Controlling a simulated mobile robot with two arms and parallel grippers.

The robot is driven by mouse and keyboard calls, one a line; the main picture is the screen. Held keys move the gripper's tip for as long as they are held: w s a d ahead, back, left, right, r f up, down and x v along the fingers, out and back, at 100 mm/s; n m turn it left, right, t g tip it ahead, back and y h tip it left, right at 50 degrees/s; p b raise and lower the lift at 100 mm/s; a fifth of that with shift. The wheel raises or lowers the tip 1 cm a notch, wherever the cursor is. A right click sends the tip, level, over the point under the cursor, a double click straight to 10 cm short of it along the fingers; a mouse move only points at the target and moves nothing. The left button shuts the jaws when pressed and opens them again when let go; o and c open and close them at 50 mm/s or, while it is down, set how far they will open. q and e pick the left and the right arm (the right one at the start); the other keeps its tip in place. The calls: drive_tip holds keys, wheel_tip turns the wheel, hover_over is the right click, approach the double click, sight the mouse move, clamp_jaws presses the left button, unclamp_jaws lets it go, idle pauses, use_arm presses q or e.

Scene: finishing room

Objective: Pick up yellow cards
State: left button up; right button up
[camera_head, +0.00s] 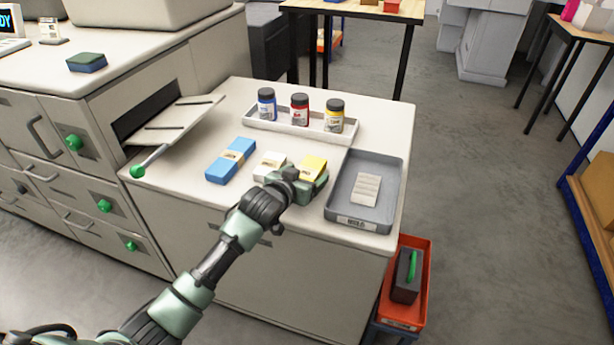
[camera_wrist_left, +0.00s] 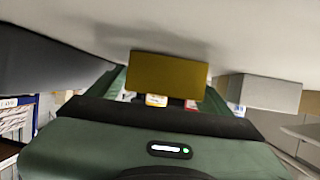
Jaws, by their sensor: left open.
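The yellow cards (camera_head: 314,163) are a small stack with a pale band, lying on the white counter between the white cards (camera_head: 268,165) and the grey tray (camera_head: 340,210). My left gripper (camera_head: 310,182) is open at the near side of the yellow stack and covers its near part in the head view. In the left wrist view, which looks upside down, the yellow stack (camera_wrist_left: 168,72) lies ahead, between the two green fingers (camera_wrist_left: 165,92). Whether the fingers touch it cannot be told. My right gripper is not in view.
Blue cards (camera_head: 231,160) lie further left. A white rack (camera_head: 285,131) with blue, red and yellow jars stands behind. The grey tray holds a pale card stack (camera_head: 367,188). An open machine flap (camera_head: 180,118) reaches over the counter's left side. An orange bin (camera_head: 420,260) stands below right.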

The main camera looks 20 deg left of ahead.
use_arm(q)
drive_tip(key=c, duration=1.6)
drive_tip(key=shift+r, duration=0.1)
drive_tip(key=shift+c, duration=0.2)
